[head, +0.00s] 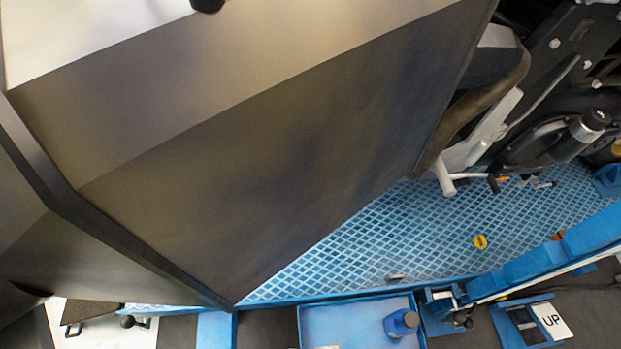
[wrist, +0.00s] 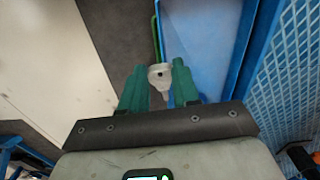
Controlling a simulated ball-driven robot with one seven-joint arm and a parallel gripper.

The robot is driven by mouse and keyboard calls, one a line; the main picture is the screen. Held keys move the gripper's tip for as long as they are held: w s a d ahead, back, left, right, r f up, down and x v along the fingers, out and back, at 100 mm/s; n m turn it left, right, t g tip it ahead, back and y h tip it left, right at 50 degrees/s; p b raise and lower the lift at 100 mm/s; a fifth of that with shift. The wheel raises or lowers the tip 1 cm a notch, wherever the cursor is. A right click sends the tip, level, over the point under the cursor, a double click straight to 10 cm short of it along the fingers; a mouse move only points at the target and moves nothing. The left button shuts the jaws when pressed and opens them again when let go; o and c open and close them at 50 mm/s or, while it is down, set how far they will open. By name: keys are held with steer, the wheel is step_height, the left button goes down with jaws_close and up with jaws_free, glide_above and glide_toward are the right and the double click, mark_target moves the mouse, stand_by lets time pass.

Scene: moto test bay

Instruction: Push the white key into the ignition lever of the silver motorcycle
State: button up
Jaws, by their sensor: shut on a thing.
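My gripper (wrist: 160,84) shows only in the wrist view, with green fingers shut on the white key (wrist: 159,73). The key's rounded pale head with a small hole sits between the fingertips, pointing away from the palm; the rest of its shape is hard to make out. Part of the motorcycle (head: 545,140) shows at the right of the head view, with dark engine parts and a pale metal stand. I cannot make out the ignition lever in either view. The key is over the floor and a blue surface, apart from the motorcycle.
A large grey surface close to the camera blocks much of the head view. The blue lift platform (head: 370,240) bears a small yellow piece (head: 480,242). A blue tray (head: 340,318) with a blue bottle (head: 401,323) and an "UP" sign (head: 552,321) lie in front.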

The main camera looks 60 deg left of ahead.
steer(key=w+d+r+n+p, duration=0.1)
steer(key=w+d+r+p, duration=0.4)
steer(key=w+d, duration=0.5)
steer(key=w+d+r+n+p, duration=0.2)
steer(key=w+d+r+p, duration=0.3)
steer(key=w+d+p, duration=0.4)
steer(key=shift+w+d+r, duration=0.4)
steer(key=shift+w+d, duration=0.65)
steer(key=shift+d, duration=0.1)
